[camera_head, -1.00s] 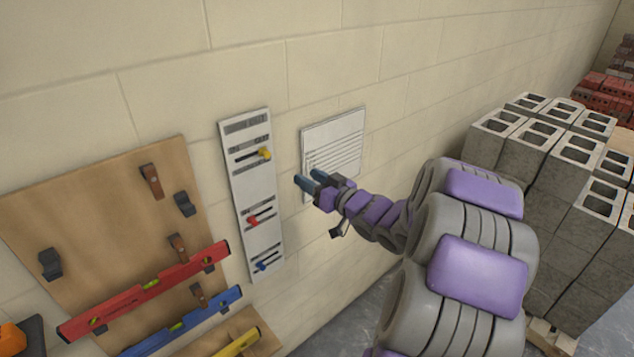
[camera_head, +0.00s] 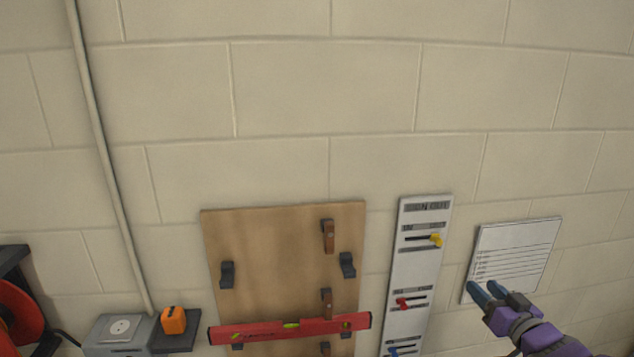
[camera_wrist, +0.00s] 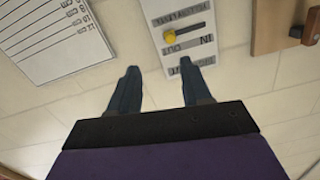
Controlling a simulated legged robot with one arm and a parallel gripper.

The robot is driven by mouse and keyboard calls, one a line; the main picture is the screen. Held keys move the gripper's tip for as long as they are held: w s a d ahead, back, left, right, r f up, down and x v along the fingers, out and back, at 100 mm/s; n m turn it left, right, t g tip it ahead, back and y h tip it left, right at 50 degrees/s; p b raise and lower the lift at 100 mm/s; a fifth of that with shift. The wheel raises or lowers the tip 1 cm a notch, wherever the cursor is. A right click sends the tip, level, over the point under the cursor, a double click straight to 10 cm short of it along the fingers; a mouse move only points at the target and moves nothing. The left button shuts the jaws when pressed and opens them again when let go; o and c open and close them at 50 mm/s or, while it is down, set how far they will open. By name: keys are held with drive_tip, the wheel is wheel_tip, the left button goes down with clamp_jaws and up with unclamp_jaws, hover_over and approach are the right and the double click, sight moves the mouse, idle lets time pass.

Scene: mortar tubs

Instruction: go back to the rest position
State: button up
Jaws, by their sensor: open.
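My gripper (camera_head: 482,290) is at the lower right of the head view, in front of the lower left part of a white lined sheet (camera_head: 518,250) on the wall. In the wrist view its two blue-grey fingers (camera_wrist: 155,88) stand apart with nothing between them. A white slider panel (camera_head: 414,262) hangs to the left of the gripper. It carries a yellow knob (camera_head: 436,240), a red knob (camera_head: 402,304) and a blue knob (camera_head: 393,351). The yellow knob also shows beyond the fingers in the wrist view (camera_wrist: 169,36).
A wooden board (camera_head: 285,270) with hooks and straps holds a red level (camera_head: 290,329). An orange tape measure (camera_head: 173,320) sits on a small shelf beside a grey socket box (camera_head: 120,335). A red reel (camera_head: 18,315) is at the far left.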

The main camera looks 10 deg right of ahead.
drive_tip(key=s+a+f+m+g+h+b, duration=0.1)
drive_tip(key=s+a+f+g+h+b, duration=0.4)
drive_tip(key=s+a+f+g, duration=0.4)
drive_tip(key=s+a+f+n+g+y+b, duration=0.1)
drive_tip(key=s+a+g, duration=0.4)
drive_tip(key=s+a, duration=0.5)
drive_tip(key=s+a+f+g+y+b, duration=0.2)
drive_tip(key=s+a+f+g+y, duration=0.1)
drive_tip(key=s+a, duration=0.7)
drive_tip(key=s+f+g, duration=0.1)
drive_tip(key=s+g, duration=0.1)
drive_tip(key=s, duration=0.2)
drive_tip(key=shift+s+f+n, duration=0.2)
drive_tip(key=shift+s+n, duration=0.2)
idle(2.0)
